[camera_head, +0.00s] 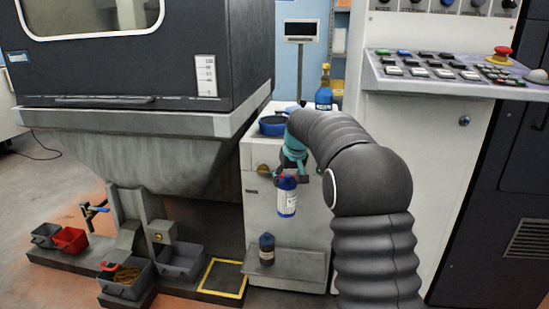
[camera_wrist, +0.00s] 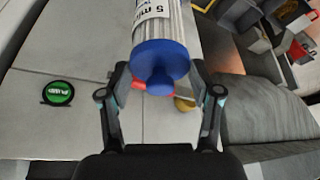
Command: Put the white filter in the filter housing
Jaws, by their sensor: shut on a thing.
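The white filter (camera_wrist: 160,30) is a pleated white cylinder with a blue end cap and a printed label. In the head view the filter (camera_head: 287,201) hangs upright below my gripper (camera_head: 290,177), in front of the white cabinet. In the wrist view my gripper (camera_wrist: 160,78) is shut on its blue capped end, with a finger on either side. A dark blue canister (camera_head: 267,250) stands on the low shelf below. A blue bowl-like part (camera_head: 272,126) sits on the cabinet top, partly behind my arm. I cannot tell which of these is the filter housing.
The white cabinet (camera_head: 256,218) has a brass knob (camera_head: 264,170). A blue bottle (camera_head: 324,96) stands on its top. The low shelf (camera_head: 300,264) has bare room right of the canister. Grey bins (camera_head: 183,262) and a red bin (camera_head: 70,240) lie left. A control panel (camera_head: 440,72) is right.

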